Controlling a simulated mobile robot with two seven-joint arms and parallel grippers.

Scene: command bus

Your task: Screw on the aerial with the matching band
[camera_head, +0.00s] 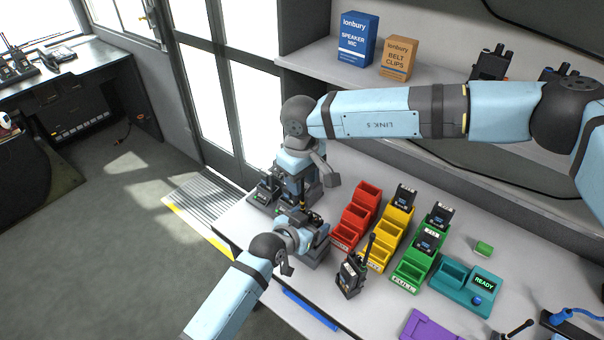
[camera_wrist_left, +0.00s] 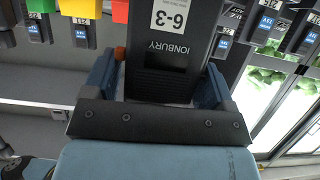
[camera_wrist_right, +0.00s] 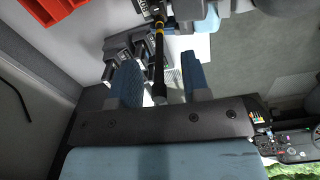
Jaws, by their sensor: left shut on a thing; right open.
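My left gripper (camera_head: 308,240) is shut on a dark radio, whose back, marked 6-3 and IONBURY, fills the left wrist view (camera_wrist_left: 170,55). It holds the radio near the table's left end. My right gripper (camera_head: 300,182) is just above it, pointing down, with open fingers on both sides of a black aerial (camera_wrist_right: 159,65). The aerial has a yellow band near its radio end and appears to stand on the held radio. I cannot tell whether it is fully seated. Another radio (camera_head: 350,277) with an aerial stands upright on the table.
Red (camera_head: 362,210), yellow (camera_head: 387,240) and green (camera_head: 408,272) bins stand mid-table; radios sit in some yellow and green ones. A teal READY unit (camera_head: 455,292), green block (camera_head: 484,248) and purple tray (camera_head: 428,326) lie right. Several radios (camera_head: 268,186) stand behind my grippers.

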